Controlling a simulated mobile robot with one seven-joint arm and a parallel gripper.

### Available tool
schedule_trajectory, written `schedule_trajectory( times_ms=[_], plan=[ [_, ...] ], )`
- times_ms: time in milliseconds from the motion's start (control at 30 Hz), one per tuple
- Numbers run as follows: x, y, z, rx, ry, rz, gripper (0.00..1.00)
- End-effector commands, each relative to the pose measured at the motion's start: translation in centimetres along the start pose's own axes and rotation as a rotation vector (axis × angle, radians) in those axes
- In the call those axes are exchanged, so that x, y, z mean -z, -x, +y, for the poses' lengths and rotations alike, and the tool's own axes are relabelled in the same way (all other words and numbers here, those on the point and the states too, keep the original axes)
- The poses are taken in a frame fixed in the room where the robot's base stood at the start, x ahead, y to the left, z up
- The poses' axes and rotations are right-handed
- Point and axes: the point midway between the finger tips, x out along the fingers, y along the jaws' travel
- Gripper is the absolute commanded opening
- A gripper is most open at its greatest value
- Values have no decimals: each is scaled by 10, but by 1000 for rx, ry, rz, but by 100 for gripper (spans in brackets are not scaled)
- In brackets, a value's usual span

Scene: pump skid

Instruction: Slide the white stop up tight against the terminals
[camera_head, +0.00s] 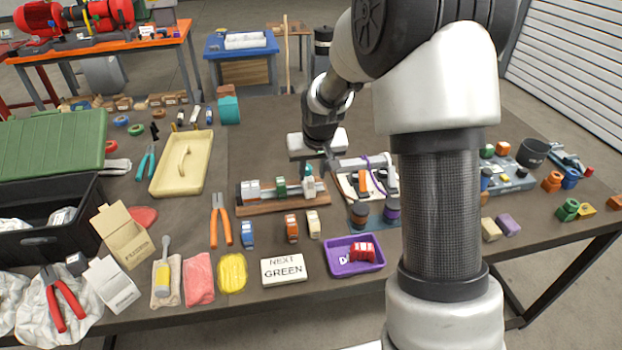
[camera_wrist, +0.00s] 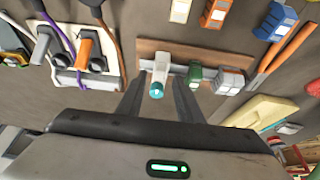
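The white stop (camera_wrist: 159,69), with a teal screw, sits on a metal rail on a wooden board (camera_wrist: 203,54). In the wrist view it lies between the fingers of my gripper (camera_wrist: 158,84), with a gap on each side. The fingers look open; I cannot tell whether either touches it. A green terminal (camera_wrist: 194,76) stands right of the stop, apart from it, and the grey terminals (camera_wrist: 228,80) are beyond. In the head view the grey terminals (camera_head: 250,189) are at the rail's left, the green one (camera_head: 281,186) right of them. My gripper (camera_head: 318,170) is over the rail's right end.
Loose blue (camera_head: 247,235), orange (camera_head: 291,228) and cream (camera_head: 313,224) terminals lie in front of the board. A purple tray (camera_head: 340,268) holds a red part, beside a "NEXT GREEN" card (camera_head: 283,269). A board with cables (camera_wrist: 80,50) lies close on the stop's other side.

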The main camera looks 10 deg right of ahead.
Motion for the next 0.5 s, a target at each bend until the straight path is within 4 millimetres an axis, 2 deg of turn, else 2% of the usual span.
schedule_trajectory(
  times_ms=[33,200,500],
  plan=[
    [-1,-10,0,0,1,-1,33],
    [0,-29,0,0,2,-1,33],
    [1,-36,0,0,2,2,33]
  ],
)
